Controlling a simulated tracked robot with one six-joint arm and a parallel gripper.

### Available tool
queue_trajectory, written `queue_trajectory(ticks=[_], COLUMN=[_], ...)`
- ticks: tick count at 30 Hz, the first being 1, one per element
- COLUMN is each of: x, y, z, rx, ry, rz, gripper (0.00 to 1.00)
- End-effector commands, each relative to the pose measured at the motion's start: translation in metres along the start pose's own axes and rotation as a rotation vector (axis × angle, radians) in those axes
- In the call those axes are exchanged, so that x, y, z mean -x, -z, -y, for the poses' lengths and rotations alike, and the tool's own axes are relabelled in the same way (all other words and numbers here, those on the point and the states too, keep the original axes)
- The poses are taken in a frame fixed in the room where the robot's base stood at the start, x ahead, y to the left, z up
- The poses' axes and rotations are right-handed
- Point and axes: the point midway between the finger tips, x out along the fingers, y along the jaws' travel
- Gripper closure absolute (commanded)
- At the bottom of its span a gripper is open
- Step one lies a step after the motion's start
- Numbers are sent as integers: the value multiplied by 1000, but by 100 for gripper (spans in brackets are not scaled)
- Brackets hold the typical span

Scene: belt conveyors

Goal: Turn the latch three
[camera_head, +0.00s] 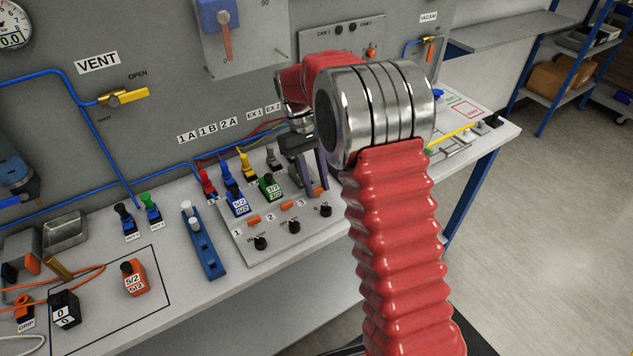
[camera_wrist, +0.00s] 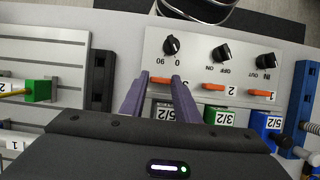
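Latch three is a small orange bar on the sloped grey-white panel, with its label just beside it. In the wrist view, latch three (camera_wrist: 159,79) shows between my two purple fingertips. In the head view, latch three (camera_head: 319,191) is partly hidden by a finger. My gripper (camera_wrist: 160,81) is pointed down at the panel, its fingers apart on either side of the latch. I cannot tell whether they touch it. My gripper (camera_head: 311,188) also shows in the head view, below my red-sleeved arm. Latch two (camera_head: 287,204) and latch one (camera_head: 254,219) are of the same kind.
Black knobs (camera_head: 294,227) stand in front of the latches. Labelled blocks, one green (camera_head: 269,187) and one blue (camera_head: 236,202), stand behind them. A blue rail (camera_head: 205,245) with white pegs lies left of the panel. A slatted grey plate (camera_wrist: 45,60) lies beyond my gripper's other side.

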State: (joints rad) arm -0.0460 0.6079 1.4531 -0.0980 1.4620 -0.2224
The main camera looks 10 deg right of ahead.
Motion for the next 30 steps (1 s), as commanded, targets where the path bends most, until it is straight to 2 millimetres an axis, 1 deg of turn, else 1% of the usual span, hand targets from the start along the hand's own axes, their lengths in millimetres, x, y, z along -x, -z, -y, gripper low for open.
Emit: queue_trajectory(ticks=[1,2,10,14,17,30], x=[0,0,1,6,16,80], y=[0,0,0,0,1,2], z=[0,0,0,0,0,0], rx=[0,0,1,2,2,1], ry=[0,0,1,1,1,0], rz=[0,0,0,-1,-2,-2], gripper=[68,66,66,66,66,66])
